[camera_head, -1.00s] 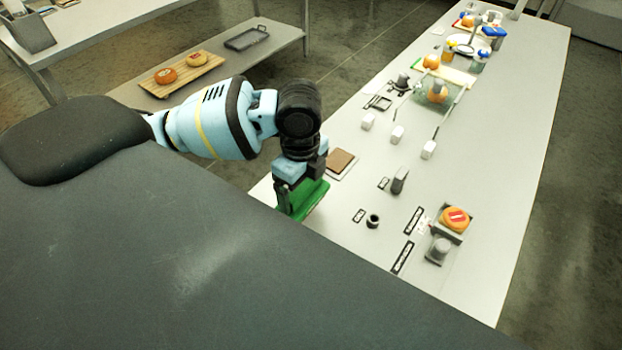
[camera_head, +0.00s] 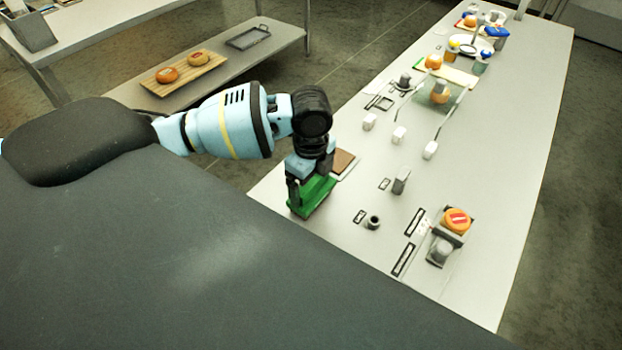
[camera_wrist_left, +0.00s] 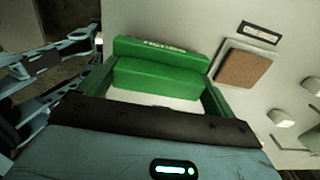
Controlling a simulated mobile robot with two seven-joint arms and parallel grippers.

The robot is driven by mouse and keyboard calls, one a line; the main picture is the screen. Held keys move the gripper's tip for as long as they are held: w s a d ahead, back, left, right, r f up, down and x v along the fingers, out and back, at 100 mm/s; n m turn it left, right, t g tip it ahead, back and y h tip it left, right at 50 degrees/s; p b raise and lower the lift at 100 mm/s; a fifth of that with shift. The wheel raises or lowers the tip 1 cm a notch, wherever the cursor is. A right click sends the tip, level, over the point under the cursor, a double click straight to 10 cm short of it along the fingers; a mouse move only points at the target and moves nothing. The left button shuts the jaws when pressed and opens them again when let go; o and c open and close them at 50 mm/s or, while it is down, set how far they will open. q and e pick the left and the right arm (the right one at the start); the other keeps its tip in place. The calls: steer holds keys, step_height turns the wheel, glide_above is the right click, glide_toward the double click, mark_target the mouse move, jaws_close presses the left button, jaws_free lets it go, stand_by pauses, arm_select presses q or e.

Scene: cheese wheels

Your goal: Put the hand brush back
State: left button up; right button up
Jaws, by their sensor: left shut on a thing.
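The green hand brush (camera_head: 316,197) is under my left gripper (camera_head: 309,181) at the near left edge of the long table. The gripper points down and is shut on the brush. In the left wrist view the green body (camera_wrist_left: 158,77) lies across the far side of the jaws, with small pale lettering along its upper part. I cannot tell whether its underside touches the table. No empty holder for it can be made out. My right gripper is not in view.
A brown block on a pale tray (camera_head: 348,170) is close beside the brush. A small dark cup (camera_head: 373,222), a grey block (camera_head: 401,180) and an orange cheese wheel on a stand (camera_head: 456,220) stand to the right. Bare table (camera_head: 335,215) shows between brush and cup.

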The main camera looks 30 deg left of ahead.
arm_select(q)
steer(key=shift+f, duration=0.15)
steer(key=o, duration=0.7)
step_height(320, 180, up, 12)
steer(key=shift+r, duration=0.2)
